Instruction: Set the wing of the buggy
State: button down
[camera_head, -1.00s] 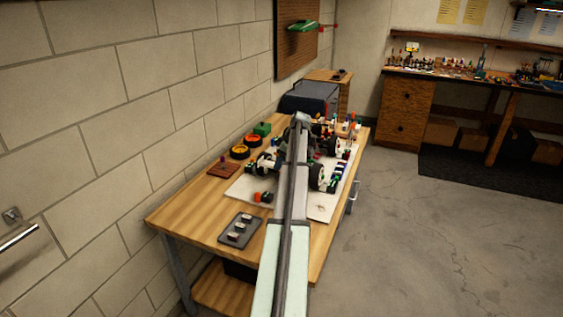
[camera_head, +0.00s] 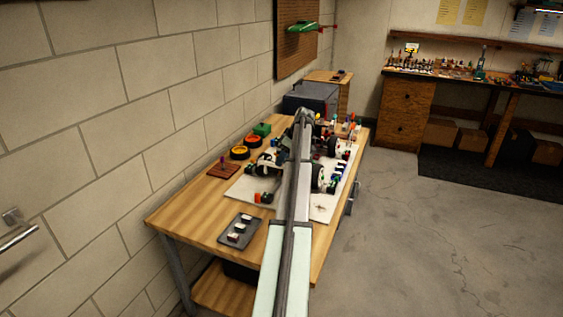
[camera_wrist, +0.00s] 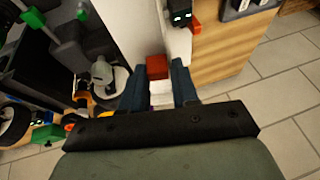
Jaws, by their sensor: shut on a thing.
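The buggy (camera_head: 268,160) stands on a white mat (camera_head: 318,211) on the wooden bench, partly hidden behind my arm. In the wrist view, dark parts with green ends (camera_wrist: 70,38), seemingly of the buggy, fill the upper left. My gripper (camera_wrist: 158,80) shows there with its two dark blue fingers closed on a small red and white piece (camera_wrist: 157,68). White mat lies beyond and below it. I cannot tell whether this piece belongs to the wing, and no wing is clearly recognisable. My arm hides the gripper in the head view.
A grey tray (camera_head: 253,222) with small light pieces lies at the bench's near end. Several small coloured parts crowd the right side of the mat.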

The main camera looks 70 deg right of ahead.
jog(key=shift+d+y, duration=0.3)
jog(key=c, duration=0.9)
grip_release()
jog(key=shift+r, duration=0.1)
jog(key=v, duration=1.3)
jog(key=shift+s+r, duration=0.25)
jog(key=shift+r, duration=0.05)
